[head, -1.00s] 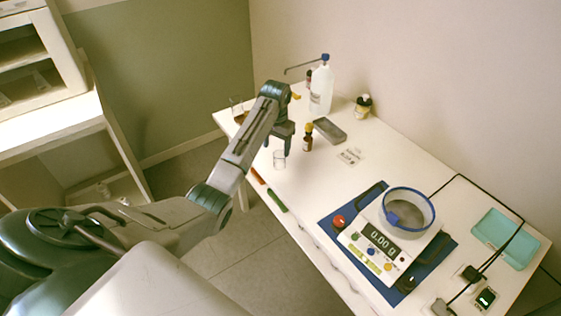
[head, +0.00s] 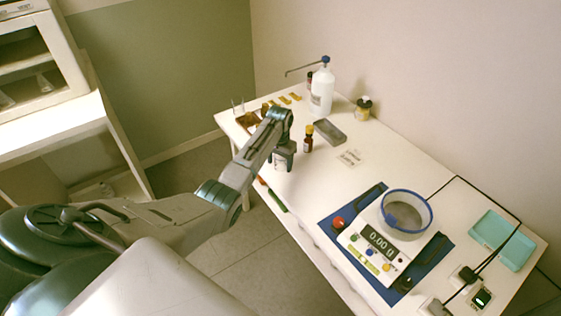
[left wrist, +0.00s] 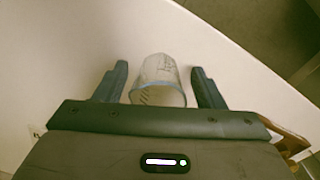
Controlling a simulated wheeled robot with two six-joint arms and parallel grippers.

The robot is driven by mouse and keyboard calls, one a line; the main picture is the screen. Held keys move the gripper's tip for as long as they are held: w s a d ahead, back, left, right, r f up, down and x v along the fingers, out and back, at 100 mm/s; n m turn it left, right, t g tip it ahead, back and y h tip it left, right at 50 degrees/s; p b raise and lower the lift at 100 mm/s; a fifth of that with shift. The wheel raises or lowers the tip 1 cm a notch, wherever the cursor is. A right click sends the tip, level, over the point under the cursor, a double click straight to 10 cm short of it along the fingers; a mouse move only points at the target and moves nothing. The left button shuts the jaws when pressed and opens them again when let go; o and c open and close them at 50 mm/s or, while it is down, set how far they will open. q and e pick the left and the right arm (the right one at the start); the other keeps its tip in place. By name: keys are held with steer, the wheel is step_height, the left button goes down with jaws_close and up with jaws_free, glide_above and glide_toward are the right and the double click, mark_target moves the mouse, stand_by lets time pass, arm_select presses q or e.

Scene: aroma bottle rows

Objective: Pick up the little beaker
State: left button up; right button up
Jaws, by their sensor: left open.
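The little beaker (left wrist: 159,76) is clear glass with printed markings. In the left wrist view it stands between the two dark fingers of my left gripper (left wrist: 160,85), with a gap on each side. In the head view the beaker (head: 280,163) is mostly hidden behind my left gripper (head: 284,160), which is low over the table's near edge. My left gripper is open around the beaker. My right gripper is not in view.
A small amber bottle (head: 308,139) stands just right of the gripper. A grey tray (head: 330,132), a wash bottle (head: 322,92) and another glass beaker (head: 238,106) are farther back. A scale (head: 378,246) with a blue-rimmed dish (head: 427,197) stands to the right.

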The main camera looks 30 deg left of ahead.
arm_select(q)
steer(key=shift+f, duration=0.35)
steer(key=c, duration=1)
steer(key=shift+r, duration=0.1)
